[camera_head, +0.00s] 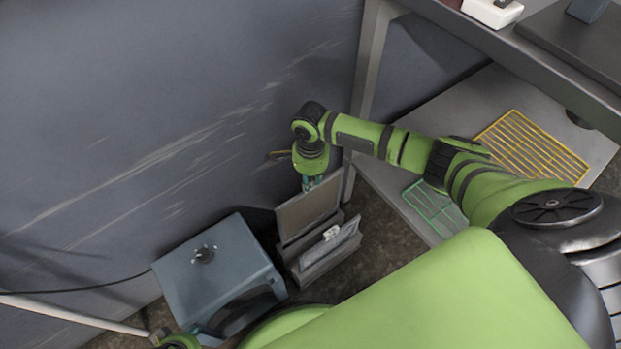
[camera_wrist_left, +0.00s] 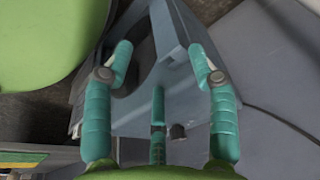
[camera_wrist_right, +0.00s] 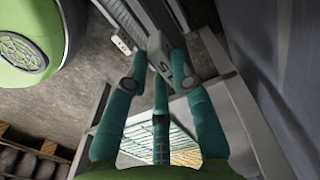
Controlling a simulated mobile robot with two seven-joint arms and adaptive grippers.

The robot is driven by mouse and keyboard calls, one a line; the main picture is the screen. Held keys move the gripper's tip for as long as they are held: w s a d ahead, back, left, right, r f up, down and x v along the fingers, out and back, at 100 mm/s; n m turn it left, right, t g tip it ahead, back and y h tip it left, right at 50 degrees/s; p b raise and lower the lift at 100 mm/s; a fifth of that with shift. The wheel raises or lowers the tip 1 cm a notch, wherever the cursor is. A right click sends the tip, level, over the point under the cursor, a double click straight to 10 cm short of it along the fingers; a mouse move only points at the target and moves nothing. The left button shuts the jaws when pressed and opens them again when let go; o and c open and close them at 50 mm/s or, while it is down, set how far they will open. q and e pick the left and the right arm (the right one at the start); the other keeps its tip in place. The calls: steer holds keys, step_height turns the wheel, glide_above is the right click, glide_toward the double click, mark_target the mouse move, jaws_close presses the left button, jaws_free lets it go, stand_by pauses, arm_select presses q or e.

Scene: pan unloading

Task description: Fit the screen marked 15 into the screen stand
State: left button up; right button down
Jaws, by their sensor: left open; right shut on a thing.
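My right gripper (camera_head: 312,183) is shut on the top tab of a grey-brown framed screen (camera_head: 308,212). In the right wrist view the tab (camera_wrist_right: 157,60) between the fingertips bears a dark mark, only partly readable. The held screen stands nearly upright at the back of the dark screen stand (camera_head: 312,270). I cannot tell whether its lower edge is seated in a slot. A second screen (camera_head: 332,248) with a white label stands tilted in front of it in the stand. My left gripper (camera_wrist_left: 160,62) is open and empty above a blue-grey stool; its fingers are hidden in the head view.
The blue-grey stool (camera_head: 215,265) stands close left of the screen stand. The wall (camera_head: 180,120) is behind. To the right, a grey shelf (camera_head: 385,190) carries a green rack (camera_head: 432,205) and a yellow rack (camera_head: 530,145). A cable and pale pipe run at lower left.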

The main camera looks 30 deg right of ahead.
steer(key=shift+f, duration=0.15)
steer(key=shift+f+b, duration=0.6)
steer(key=shift+b, duration=0.25)
steer(key=shift+f+b, duration=0.75)
steer(key=shift+b, duration=0.25)
arm_select(q)
step_height(320, 180, up, 11)
steer(key=w+t, duration=0.1)
steer(key=shift+f, duration=0.15)
arm_select(e)
steer(key=shift+f, duration=0.6)
arm_select(q)
steer(key=shift+f+b, duration=1.6)
steer(key=shift+b, duration=0.25)
arm_select(e)
steer(key=shift+f, duration=3.85)
